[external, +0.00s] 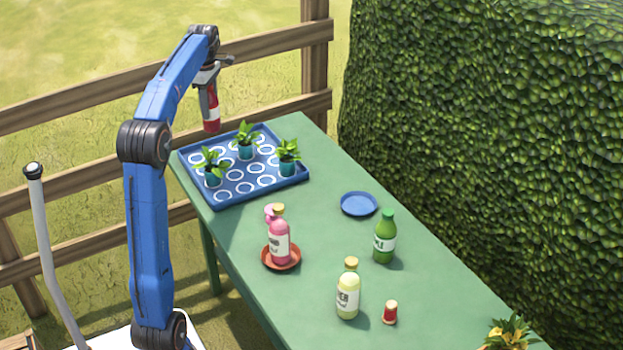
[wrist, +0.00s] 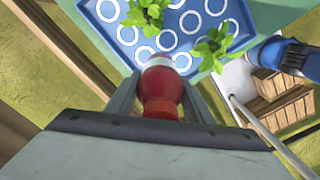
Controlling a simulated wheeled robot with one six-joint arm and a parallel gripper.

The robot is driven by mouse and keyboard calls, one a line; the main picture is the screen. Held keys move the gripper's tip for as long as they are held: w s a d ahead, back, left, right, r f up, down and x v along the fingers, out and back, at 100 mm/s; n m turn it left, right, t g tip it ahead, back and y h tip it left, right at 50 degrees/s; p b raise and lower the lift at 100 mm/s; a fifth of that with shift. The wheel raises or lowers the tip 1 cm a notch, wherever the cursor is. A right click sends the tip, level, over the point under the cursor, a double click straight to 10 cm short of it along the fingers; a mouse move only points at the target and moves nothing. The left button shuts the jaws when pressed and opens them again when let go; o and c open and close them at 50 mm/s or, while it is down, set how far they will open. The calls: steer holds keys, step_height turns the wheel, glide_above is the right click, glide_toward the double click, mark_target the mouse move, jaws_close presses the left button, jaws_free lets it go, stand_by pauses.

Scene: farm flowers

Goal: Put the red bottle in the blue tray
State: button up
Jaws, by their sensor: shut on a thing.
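My gripper (external: 209,84) is shut on the red bottle (external: 212,116) and holds it in the air near the far left corner of the blue tray (external: 240,199). The bottle looks about upright, with a white band. In the wrist view the red bottle (wrist: 160,95) sits between the two fingers of my gripper (wrist: 160,92), and the blue tray (wrist: 190,55) shows beyond it. The tray has rows of white rings and holds several small green plants in teal pots. Part of the tray is cut off in the wrist view.
A pink bottle (external: 279,242) stands on a red-brown saucer (external: 281,263). A blue plate (external: 359,203), green bottle (external: 385,240), pale yellow bottle (external: 348,290) and small red-and-white item (external: 390,313) are on the green table (external: 300,310). A wooden fence (external: 70,100) runs behind; a hedge (external: 480,120) is at right.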

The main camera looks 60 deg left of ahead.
step_height(320, 180, down, 12)
steer(key=shift+f, duration=0.25)
stand_by(0.5)
steer(key=shift+f, duration=0.1)
steer(key=o, duration=1.4)
step_height(320, 180, up, 12)
steer(key=shift+r, duration=0.1)
